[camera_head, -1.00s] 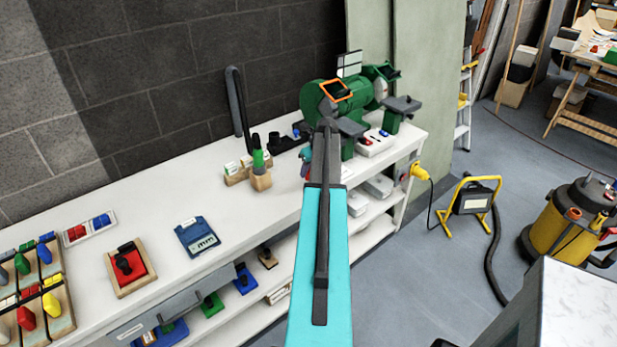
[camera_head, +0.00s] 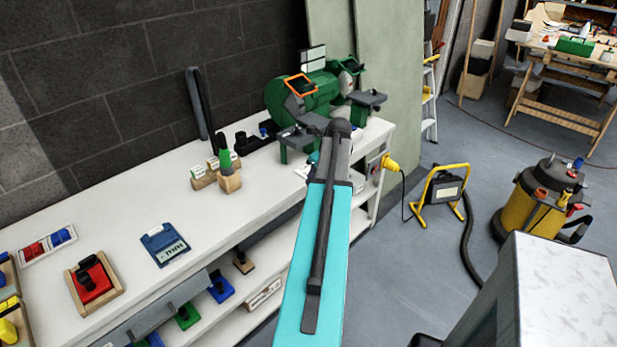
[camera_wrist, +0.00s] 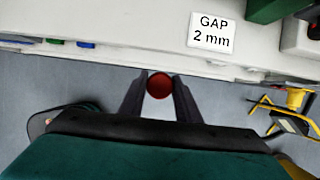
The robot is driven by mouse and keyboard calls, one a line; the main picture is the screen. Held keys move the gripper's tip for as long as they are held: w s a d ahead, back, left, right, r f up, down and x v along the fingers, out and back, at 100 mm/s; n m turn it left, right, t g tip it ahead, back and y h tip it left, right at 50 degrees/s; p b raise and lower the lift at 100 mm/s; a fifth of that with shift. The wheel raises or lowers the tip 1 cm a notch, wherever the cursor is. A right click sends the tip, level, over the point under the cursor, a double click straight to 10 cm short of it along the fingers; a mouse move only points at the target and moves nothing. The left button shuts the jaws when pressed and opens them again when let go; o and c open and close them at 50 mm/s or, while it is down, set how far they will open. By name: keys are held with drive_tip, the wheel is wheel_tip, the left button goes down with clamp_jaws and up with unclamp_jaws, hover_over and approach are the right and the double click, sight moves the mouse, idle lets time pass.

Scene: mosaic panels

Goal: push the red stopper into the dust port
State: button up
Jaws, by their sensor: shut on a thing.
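The red stopper (camera_wrist: 159,87) shows as a round red end in the wrist view. My gripper (camera_wrist: 160,78) is shut on it, with one dark finger on each side. Stopper and fingertips appear over grey floor, just short of the white bench edge in the picture. In the head view my teal arm hides the gripper and stopper. The green bench grinder (camera_head: 322,92) stands at the bench's far end. I cannot make out the dust port in either view.
A "GAP 2 mm" label (camera_wrist: 211,33) lies on the white bench (camera_head: 120,205). A yellow lamp stand (camera_head: 444,192) and yellow vacuum (camera_head: 537,205) stand on the floor. A marble-topped block (camera_head: 570,280) is at the lower right.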

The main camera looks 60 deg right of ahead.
idle(0.7)
drive_tip(key=w+a+r+n+g+y, duration=0.1)
drive_tip(key=w+a+r+n+y, duration=0.15)
drive_tip(key=w+a+n, duration=0.85)
drive_tip(key=w+a+r+n+g+y, duration=0.1)
drive_tip(key=w+a+n+y, duration=0.2)
drive_tip(key=w+a, duration=1.5)
drive_tip(key=w+a+r+n+g, duration=0.1)
drive_tip(key=a+n, duration=0.4)
drive_tip(key=a, duration=0.8)
drive_tip(key=w+a+r+n+g, duration=0.2)
drive_tip(key=a+n, duration=0.3)
drive_tip(key=a, duration=0.8)
drive_tip(key=w+a+r+n+g, duration=0.1)
drive_tip(key=a+n, duration=0.4)
drive_tip(key=a, duration=0.8)
drive_tip(key=shift+w+r+g, duration=0.25)
drive_tip(key=shift+w+g, duration=0.25)
drive_tip(key=shift+g, duration=0.1)
drive_tip(key=shift+a+h, duration=0.2)
drive_tip(key=shift+h, duration=0.15)
